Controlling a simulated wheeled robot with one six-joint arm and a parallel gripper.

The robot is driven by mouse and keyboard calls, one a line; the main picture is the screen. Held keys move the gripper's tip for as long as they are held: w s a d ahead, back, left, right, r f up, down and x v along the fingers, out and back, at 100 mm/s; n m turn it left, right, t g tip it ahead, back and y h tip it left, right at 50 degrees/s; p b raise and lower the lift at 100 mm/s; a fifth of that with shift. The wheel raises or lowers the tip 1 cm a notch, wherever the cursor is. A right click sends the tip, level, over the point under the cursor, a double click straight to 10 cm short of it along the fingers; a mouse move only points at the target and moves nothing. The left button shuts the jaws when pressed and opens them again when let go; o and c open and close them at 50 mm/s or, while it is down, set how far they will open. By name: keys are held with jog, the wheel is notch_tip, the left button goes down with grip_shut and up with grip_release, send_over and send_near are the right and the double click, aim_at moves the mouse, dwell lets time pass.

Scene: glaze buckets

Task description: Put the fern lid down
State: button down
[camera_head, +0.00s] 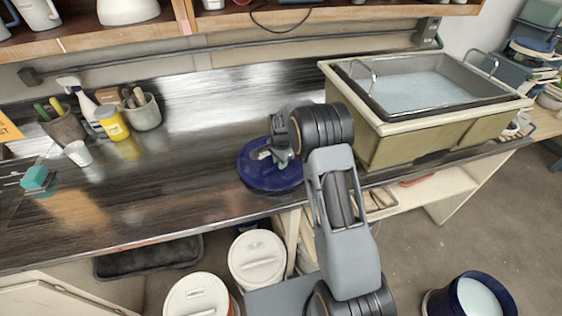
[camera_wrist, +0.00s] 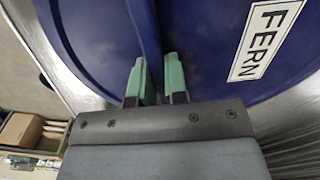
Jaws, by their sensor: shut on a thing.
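The fern lid (camera_head: 262,178) is a round, dark blue disc over the front part of the dark counter (camera_head: 200,190). I cannot tell whether it touches the counter or hangs just above it. In the wrist view the blue lid (camera_wrist: 215,75) fills most of the picture, with a white label reading FERN at upper right. My gripper (camera_head: 272,152) is above the lid. Its green fingertips (camera_wrist: 159,80) are shut on a raised blue grip across the lid's middle.
A large sink-like basin (camera_head: 440,117) of pale liquid stands right of the lid. Tool pots (camera_head: 143,113) and bottles stand at left. White lidded buckets (camera_head: 257,258) and an open blue bucket (camera_head: 462,300) stand on the floor. The counter left of the lid is clear.

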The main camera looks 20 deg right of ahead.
jog(key=shift+f, duration=0.15)
jog(key=c, duration=1.1)
grip_release()
jog(key=shift+c, duration=0.2)
notch_tip(320, 180, up, 12)
jog(key=b, duration=0.2)
jog(key=s+r+n+t, duration=0.2)
jog(key=s+r+n, duration=0.4)
jog(key=s+r, duration=0.45)
jog(key=s+f+n+t, duration=0.1)
jog(key=s+n, duration=0.2)
jog(key=s, duration=0.5)
jog(key=s+a+f+n+t, duration=0.1)
jog(key=s+n, duration=0.3)
jog(key=s, duration=0.5)
jog(key=shift+s+a+t, duration=0.2)
jog(key=shift+a+t, duration=0.05)
jog(key=shift+t, duration=0.15)
